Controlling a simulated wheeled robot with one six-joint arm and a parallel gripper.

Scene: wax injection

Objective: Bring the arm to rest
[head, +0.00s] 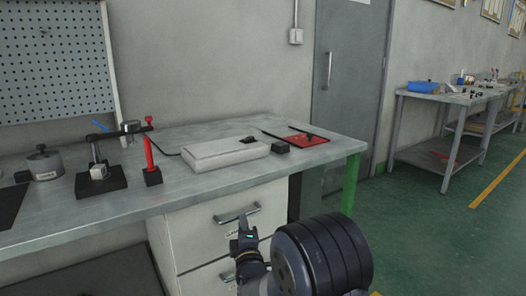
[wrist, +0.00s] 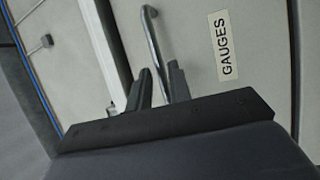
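My gripper (head: 243,222) is in front of the upper drawer of the white cabinet (head: 205,222) under the bench. In the wrist view its two fingers (wrist: 158,72) stand apart with nothing clamped between them. The metal drawer handle (head: 237,212) lies just beyond the fingertips. In the wrist view the handle (wrist: 153,38) runs down behind the gap between them; whether a finger touches it I cannot tell. A label reading GAUGES (wrist: 223,46) is right of the fingers. My dark arm joint hides part of the lower drawers.
The metal bench (head: 225,185) carries a white box (head: 225,153), a red mat (head: 306,139), a red post (head: 150,160) and a gauge stand (head: 100,180). A green bench leg (head: 350,185) stands right of the cabinet. Green floor (head: 430,230) is open at the right, before another table (head: 440,97).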

